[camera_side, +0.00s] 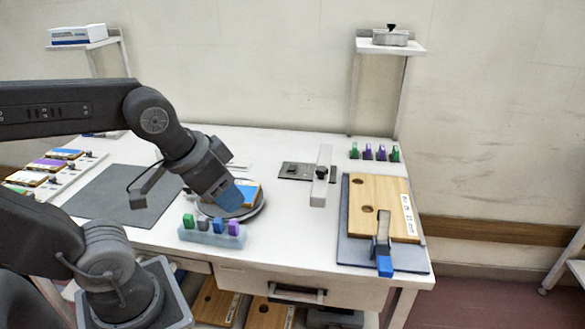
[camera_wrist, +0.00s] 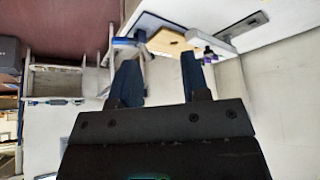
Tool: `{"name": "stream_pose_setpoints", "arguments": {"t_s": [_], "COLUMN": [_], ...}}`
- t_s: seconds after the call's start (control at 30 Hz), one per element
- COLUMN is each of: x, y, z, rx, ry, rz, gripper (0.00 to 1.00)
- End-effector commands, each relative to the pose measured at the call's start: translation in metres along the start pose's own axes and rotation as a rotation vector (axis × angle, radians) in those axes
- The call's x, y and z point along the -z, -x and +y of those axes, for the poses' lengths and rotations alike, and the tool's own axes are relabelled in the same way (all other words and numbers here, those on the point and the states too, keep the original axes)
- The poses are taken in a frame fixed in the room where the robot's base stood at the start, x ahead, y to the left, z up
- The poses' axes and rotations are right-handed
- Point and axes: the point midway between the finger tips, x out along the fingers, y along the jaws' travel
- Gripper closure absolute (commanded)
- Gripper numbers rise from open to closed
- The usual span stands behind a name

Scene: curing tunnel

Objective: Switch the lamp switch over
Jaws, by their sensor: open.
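A dark flat plate with a small black raised part (camera_side: 294,171) lies on the table right of centre; it may be the lamp switch, but its lever position is too small to tell. A grey plate also shows at the top of the wrist view (camera_wrist: 243,27). My gripper (camera_side: 230,198) has blue fingertips and hangs to the left of that plate, in front of a round dark stand (camera_side: 250,212) bearing a blue and wooden piece. In the wrist view my gripper (camera_wrist: 160,72) has its two fingers apart with nothing between them.
A wooden board (camera_side: 385,195) lies on a grey base at right. A holder of coloured clips (camera_side: 210,237) sits at the front, more clips (camera_side: 375,153) at the back. The table's middle front is clear.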

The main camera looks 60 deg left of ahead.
Motion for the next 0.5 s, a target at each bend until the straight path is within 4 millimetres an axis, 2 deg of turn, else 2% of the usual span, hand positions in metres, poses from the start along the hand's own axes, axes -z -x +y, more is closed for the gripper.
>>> {"name": "stream_pose_setpoints", "arguments": {"t_s": [0.07,0.17,0.27,0.37,0.5], "x": [0.000,0.003,0.015,0.037,0.082], "y": [0.000,0.000,0.001,0.001,-0.005], "z": [0.000,-0.001,-0.004,-0.011,-0.028], "rx": [0.000,0.002,0.010,0.025,0.056], "ry": [0.000,0.005,0.024,0.060,0.133], "rz": [0.000,-0.001,-0.009,-0.024,-0.053], "gripper": [0.59,0.69,0.79,0.88,1.00]}}
